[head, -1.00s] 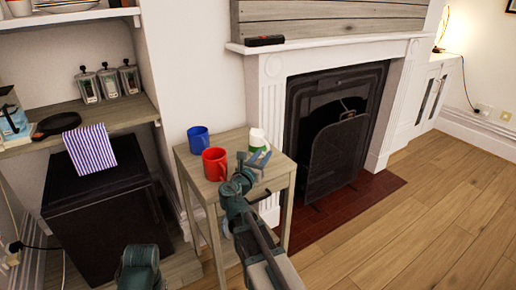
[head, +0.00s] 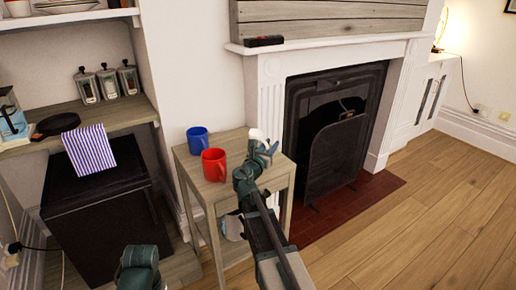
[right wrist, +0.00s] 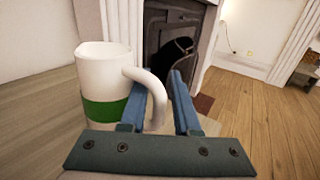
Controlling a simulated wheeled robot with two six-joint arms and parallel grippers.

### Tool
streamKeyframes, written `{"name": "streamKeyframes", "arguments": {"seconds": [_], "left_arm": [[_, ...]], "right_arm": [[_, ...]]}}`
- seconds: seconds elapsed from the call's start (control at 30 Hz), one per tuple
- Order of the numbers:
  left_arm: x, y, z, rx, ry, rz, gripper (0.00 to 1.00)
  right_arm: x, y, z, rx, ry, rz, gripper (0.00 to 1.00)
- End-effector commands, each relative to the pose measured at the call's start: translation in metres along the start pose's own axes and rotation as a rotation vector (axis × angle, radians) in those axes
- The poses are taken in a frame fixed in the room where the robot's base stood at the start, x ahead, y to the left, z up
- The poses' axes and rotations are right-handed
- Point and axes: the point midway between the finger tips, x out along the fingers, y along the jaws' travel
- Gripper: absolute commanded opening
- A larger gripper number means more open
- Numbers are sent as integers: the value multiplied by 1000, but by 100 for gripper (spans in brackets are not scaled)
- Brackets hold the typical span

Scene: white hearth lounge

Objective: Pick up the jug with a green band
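The white jug with a green band (right wrist: 104,85) stands upright at the left of the right wrist view, its handle (right wrist: 158,95) facing right. In the head view only a white part of the jug (head: 255,134) shows; my right gripper hides the rest. My right gripper (head: 268,148) is at the jug on the small wooden table (head: 196,166). In the right wrist view its blue fingers (right wrist: 158,88) are apart, with the handle between them and a gap before the right finger. My left gripper is out of view.
A red mug (head: 214,165) and a blue mug (head: 197,138) stand on the same table, left of the jug. The fireplace (head: 335,125) is to the right. Open wooden floor (head: 420,225) lies at the right.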

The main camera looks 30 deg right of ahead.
Motion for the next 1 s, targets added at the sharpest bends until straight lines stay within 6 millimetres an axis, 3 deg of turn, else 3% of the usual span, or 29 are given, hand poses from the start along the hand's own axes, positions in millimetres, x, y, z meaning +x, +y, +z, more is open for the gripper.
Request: {"name": "streamKeyframes", "arguments": {"seconds": [0.1, 0.27, 0.3, 1.0], "left_arm": [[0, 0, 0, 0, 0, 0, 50], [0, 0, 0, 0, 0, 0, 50], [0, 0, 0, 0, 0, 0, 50], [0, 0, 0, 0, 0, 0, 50]], "right_arm": [[-1, 0, 0, 0, 0, 0, 30], [-1, 0, 0, 0, 0, 0, 2], [-1, 0, 0, 0, 0, 0, 0], [-1, 0, 0, 0, 0, 0, 0]]}}
